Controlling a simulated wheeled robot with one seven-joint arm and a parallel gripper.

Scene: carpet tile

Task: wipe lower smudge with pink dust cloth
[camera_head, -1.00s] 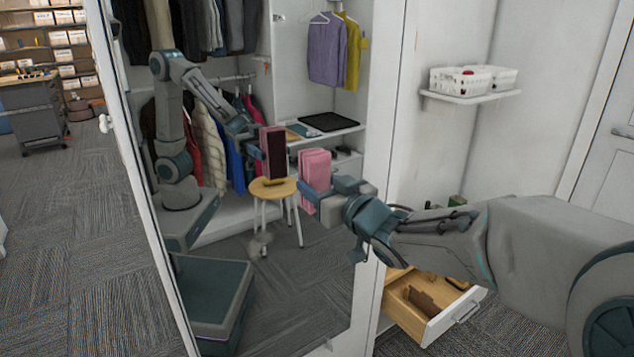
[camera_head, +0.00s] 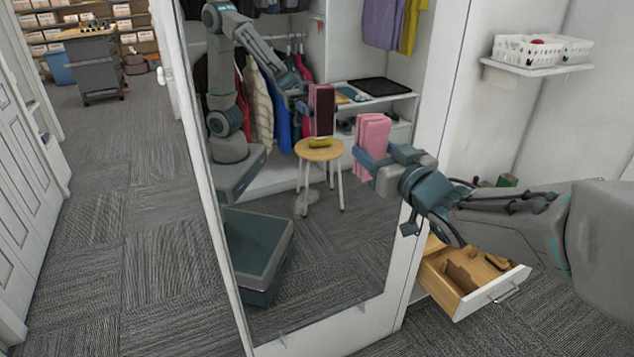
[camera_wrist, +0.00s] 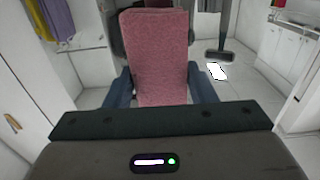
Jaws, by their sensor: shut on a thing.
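The pink dust cloth (camera_head: 372,138) is a folded upright block held in front of the tall mirror door (camera_head: 330,285). My gripper (camera_head: 369,165) is shut on its lower part. In the wrist view the cloth (camera_wrist: 155,55) stands up between my two fingers (camera_wrist: 160,88). The cloth's dark reflection shows in the mirror to its left with a clear gap, so the cloth looks apart from the glass. A greyish smudge (camera_head: 302,204) lies on the mirror, below and left of the cloth. No other smudge is clear to me.
The mirror reflects clothes, a round stool (camera_head: 319,153) and my own arm. An open wooden drawer (camera_head: 470,275) juts out below my forearm. White baskets (camera_head: 540,50) stand on a wall shelf at right. Carpet (camera_head: 130,230) at left is clear.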

